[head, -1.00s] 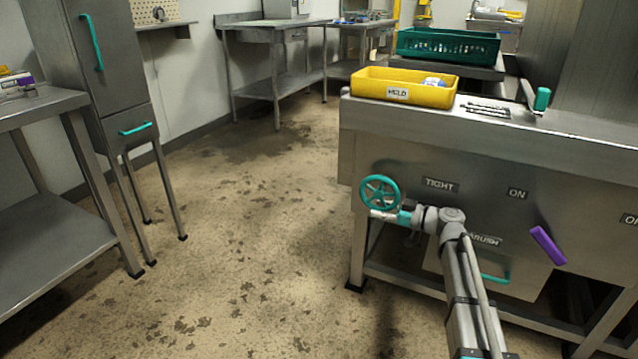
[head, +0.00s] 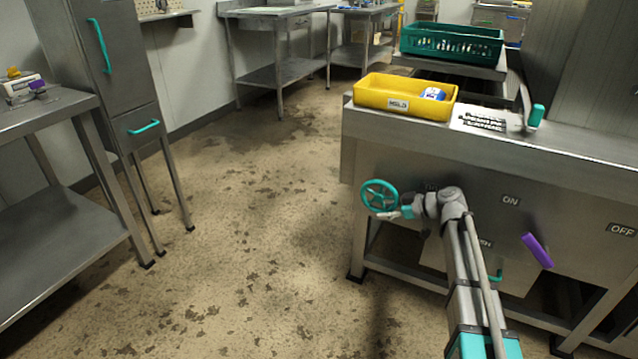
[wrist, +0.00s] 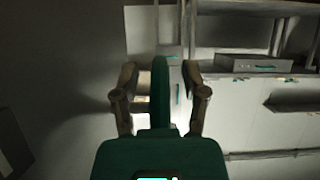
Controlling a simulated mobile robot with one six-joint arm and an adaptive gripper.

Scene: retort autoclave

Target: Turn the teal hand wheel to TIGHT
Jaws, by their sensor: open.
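The teal hand wheel (head: 366,191) stands out from the left part of the steel front panel, seen at an angle in the head view. My gripper (head: 388,214) is at its lower right rim. In the wrist view the wheel's rim (wrist: 160,88) shows edge-on as a dark teal upright band between the two fingers of my gripper (wrist: 159,92). The fingers are open, with a gap visible on each side of the band. The TIGHT label is mostly hidden behind my wrist in the head view.
A purple lever (head: 537,250) sits on the panel between the ON label (head: 510,200) and the OFF label (head: 621,230). A yellow HOLD tray (head: 385,99) and a green handle (head: 536,115) are on top. The floor left of the cabinet is clear.

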